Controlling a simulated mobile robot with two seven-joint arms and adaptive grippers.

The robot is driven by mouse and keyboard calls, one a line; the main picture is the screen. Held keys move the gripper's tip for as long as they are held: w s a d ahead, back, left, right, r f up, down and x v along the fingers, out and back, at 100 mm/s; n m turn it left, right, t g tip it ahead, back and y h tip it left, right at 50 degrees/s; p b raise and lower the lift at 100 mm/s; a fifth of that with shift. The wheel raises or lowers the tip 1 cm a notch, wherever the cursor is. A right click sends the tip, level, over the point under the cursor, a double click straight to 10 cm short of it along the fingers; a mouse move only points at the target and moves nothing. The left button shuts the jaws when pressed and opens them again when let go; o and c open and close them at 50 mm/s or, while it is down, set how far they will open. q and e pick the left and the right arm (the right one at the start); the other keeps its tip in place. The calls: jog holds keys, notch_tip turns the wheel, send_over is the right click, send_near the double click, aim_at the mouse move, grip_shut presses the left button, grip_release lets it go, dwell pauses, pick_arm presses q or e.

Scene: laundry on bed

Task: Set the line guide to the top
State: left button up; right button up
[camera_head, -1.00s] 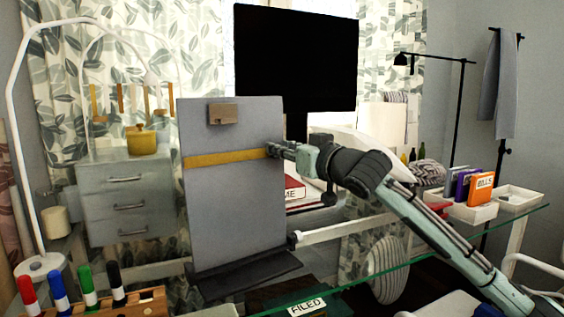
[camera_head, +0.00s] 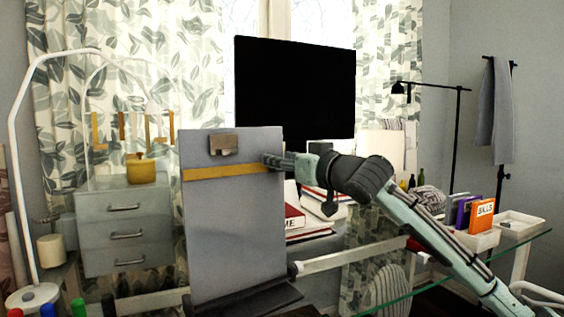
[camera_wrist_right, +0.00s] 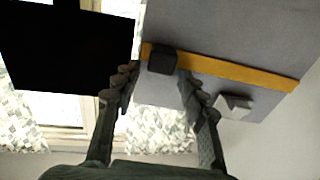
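The line guide (camera_head: 225,173) is a yellow bar across the upright grey board (camera_head: 235,225), a little below the board's top edge and its brown clip (camera_head: 222,145). My right gripper (camera_head: 272,160) is at the right end of the guide in the head view. In the right wrist view, the guide (camera_wrist_right: 235,72) crosses the board (camera_wrist_right: 225,25), with a dark block (camera_wrist_right: 162,61) at its end. The fingers of my right gripper (camera_wrist_right: 158,82) are apart on either side of this block, with gaps visible. Whether they touch it is unclear. My left gripper is out of view.
A black monitor (camera_head: 295,88) stands behind the board. Red and white books (camera_head: 293,218) lie behind its right side. A grey drawer unit (camera_head: 125,230) and white lamp (camera_head: 15,150) stand left. White trays (camera_head: 520,224) stand right on a glass-edged surface.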

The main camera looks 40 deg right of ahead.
jog(key=shift+f, duration=0.15)
jog(key=s, duration=1.2)
jog(key=shift+a, duration=0.45)
